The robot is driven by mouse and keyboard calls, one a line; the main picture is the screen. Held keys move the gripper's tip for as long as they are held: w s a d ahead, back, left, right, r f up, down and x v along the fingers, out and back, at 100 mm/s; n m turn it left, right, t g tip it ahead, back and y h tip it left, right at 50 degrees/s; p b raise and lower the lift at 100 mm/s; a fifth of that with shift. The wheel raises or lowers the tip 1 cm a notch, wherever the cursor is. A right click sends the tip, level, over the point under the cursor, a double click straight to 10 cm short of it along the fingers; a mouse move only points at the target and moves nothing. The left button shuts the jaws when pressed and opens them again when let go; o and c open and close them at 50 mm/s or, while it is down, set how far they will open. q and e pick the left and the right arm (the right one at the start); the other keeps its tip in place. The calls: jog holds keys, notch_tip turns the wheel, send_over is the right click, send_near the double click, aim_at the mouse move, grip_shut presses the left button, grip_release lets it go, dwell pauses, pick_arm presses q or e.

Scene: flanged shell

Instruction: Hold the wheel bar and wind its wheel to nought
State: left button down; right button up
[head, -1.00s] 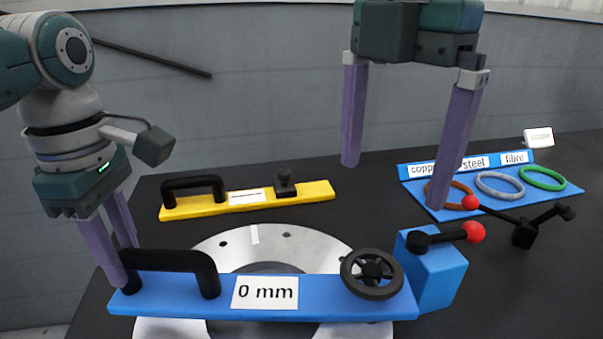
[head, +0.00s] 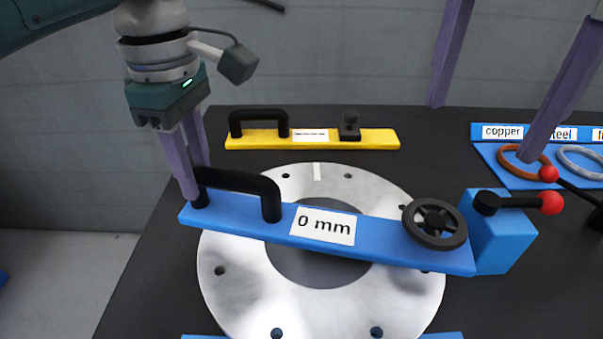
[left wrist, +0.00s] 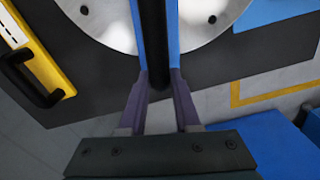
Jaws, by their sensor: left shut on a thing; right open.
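The blue wheel bar (head: 385,240) lies across the silver flange ring (head: 225,285). It carries a black handle at its left, a label reading "0 mm" (head: 323,226) and a black wheel (head: 435,223) near its right end. My left gripper (head: 194,180) is shut on the left end of the bar's black handle (head: 238,181). The left wrist view shows the handle (left wrist: 157,50) between its fingers (left wrist: 160,95). My right gripper (head: 490,120) is open and empty, above and to the right of the wheel; its upper part is out of frame.
A blue block (head: 500,235) with a red-knobbed black lever stands at the bar's right end. A yellow bar (head: 375,138) with a black handle lies behind. A blue tray (head: 490,150) with coloured rings is at the right, near another red-knobbed lever (head: 548,174).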

dwell(0.8)
pick_arm(q)
jog(key=c, duration=0.5)
grip_release()
jog(key=shift+c, duration=0.2)
